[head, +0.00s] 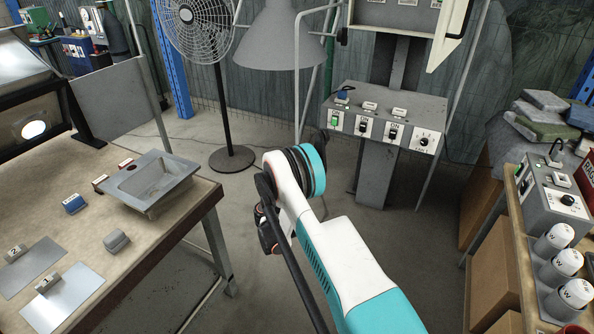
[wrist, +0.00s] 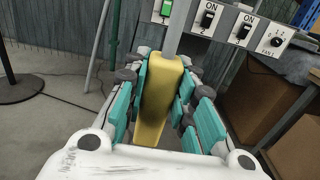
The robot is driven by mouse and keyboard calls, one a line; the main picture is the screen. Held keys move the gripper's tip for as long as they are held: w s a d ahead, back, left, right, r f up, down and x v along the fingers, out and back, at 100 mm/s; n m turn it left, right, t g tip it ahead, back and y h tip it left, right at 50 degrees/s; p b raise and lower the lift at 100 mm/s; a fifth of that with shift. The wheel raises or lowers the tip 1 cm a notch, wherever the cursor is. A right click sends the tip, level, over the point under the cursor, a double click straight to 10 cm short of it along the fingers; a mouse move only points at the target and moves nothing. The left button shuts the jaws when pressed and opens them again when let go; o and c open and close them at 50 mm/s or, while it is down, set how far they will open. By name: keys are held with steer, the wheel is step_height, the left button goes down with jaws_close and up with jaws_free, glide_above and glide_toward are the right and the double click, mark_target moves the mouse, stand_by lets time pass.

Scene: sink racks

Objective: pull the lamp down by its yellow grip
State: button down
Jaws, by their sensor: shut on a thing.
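The grey lamp (head: 280,38) shows in the head view as a wide conical shade at the top middle, with its upper part cut off. The yellow grip (wrist: 159,100) is a tapered block in the middle of the wrist view, with a grey rod (wrist: 181,28) rising from its top. My gripper (wrist: 164,72) is shut on the yellow grip, with its teal-padded fingers on the left and right sides. In the head view my arm hides the grip and my fingers.
A control panel (head: 385,124) with switches stands behind my arm. A fan (head: 218,95) is at the back left. A workbench (head: 75,250) with a small sink (head: 150,183) is on the left. A shelf with white-capped cylinders (head: 553,241) is on the right. Floor shows between.

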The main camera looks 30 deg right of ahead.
steer(key=shift+s+f, duration=0.1)
steer(key=shift+f, duration=0.15)
steer(key=c, duration=1.3)
jaws_free()
steer(key=shift+f, duration=0.1)
steer(key=shift+a, duration=0.1)
steer(key=shift+s+a, duration=0.15)
steer(key=shift+a, duration=0.1)
steer(key=v, duration=0.6)
steer(key=shift+s+a, duration=0.25)
